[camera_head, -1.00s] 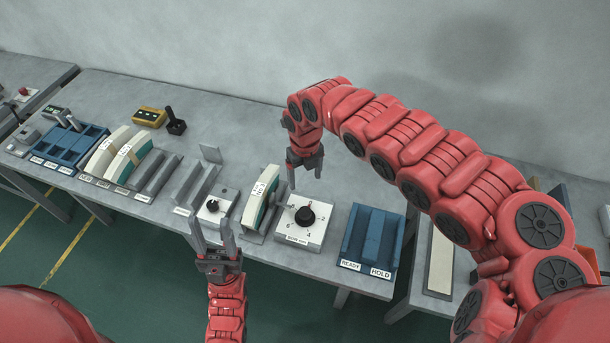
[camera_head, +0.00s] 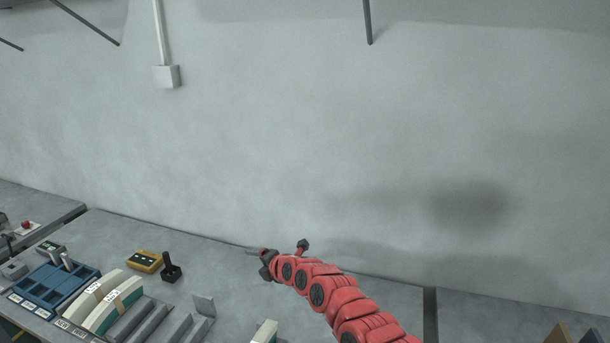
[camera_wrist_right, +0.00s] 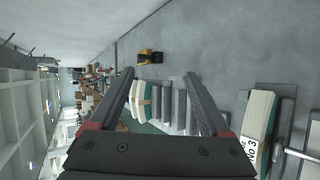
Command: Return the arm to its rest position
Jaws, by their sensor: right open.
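My right arm reaches in from the bottom right of the head view, low over the bench. Its gripper (camera_head: 258,252) points left, away from the other parts of the arm, and is seen nearly edge-on. In the right wrist view the two dark fingers of the right gripper (camera_wrist_right: 160,74) stand wide apart with nothing between them close by. The bench surface and parts on it show beyond the fingers. My left gripper is in neither view.
The grey bench (camera_head: 215,250) holds a blue tray (camera_head: 48,291), cream-and-green curved pieces (camera_head: 106,299), a yellow box (camera_head: 146,262) and a black lever (camera_head: 171,269). A labelled cream piece (camera_wrist_right: 259,122) stands right in the wrist view. The grey wall (camera_head: 300,120) rises behind.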

